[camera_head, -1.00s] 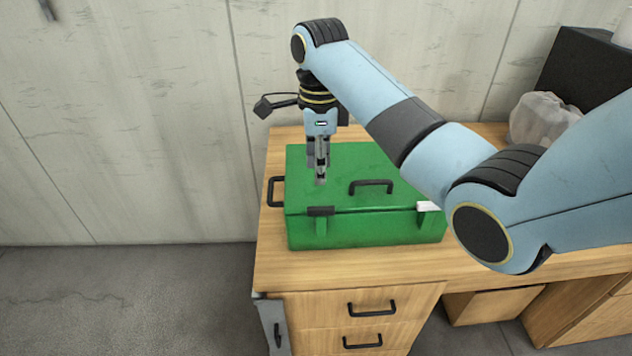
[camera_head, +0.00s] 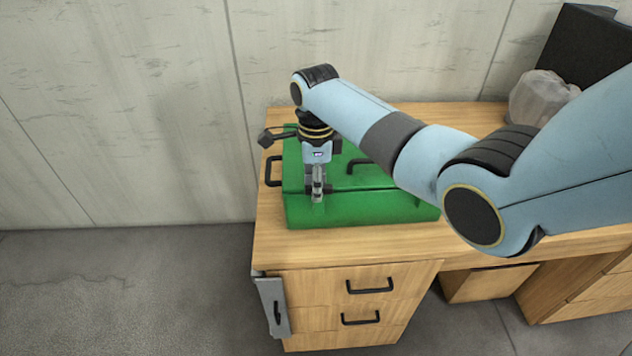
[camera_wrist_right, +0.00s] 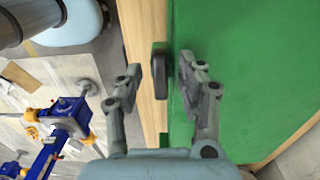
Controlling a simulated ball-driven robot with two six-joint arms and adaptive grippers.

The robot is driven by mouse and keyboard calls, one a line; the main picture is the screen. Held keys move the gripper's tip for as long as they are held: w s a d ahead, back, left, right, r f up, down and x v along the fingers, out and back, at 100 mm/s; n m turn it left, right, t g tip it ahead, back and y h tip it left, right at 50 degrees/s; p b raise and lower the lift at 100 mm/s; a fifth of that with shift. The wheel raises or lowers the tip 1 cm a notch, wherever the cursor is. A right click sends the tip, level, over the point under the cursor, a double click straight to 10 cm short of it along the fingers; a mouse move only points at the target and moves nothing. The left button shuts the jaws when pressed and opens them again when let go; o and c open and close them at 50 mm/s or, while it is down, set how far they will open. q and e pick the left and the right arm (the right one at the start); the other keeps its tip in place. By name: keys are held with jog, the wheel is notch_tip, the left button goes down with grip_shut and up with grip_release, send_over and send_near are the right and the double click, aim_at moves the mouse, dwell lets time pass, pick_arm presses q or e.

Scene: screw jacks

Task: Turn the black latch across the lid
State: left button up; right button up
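The green box (camera_head: 375,208) stands shut on the wooden desk, with its lid on. The black latch (camera_wrist_right: 161,74) sits at the box's front edge; in the wrist view it lies between my right gripper's fingers, with a gap showing on each side. In the head view my right gripper (camera_head: 317,198) points down at the front left of the lid and hides most of the latch. The right gripper (camera_wrist_right: 163,82) is open in the wrist view and holds nothing. My left gripper is not in view.
A black handle (camera_head: 358,162) on the lid is partly behind my right arm. Another handle (camera_head: 272,170) is on the box's left side. The wooden desk (camera_head: 275,245) is bare in front of the box. A blue screw jack (camera_wrist_right: 68,125) shows lower left in the wrist view.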

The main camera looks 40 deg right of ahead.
grip_shut()
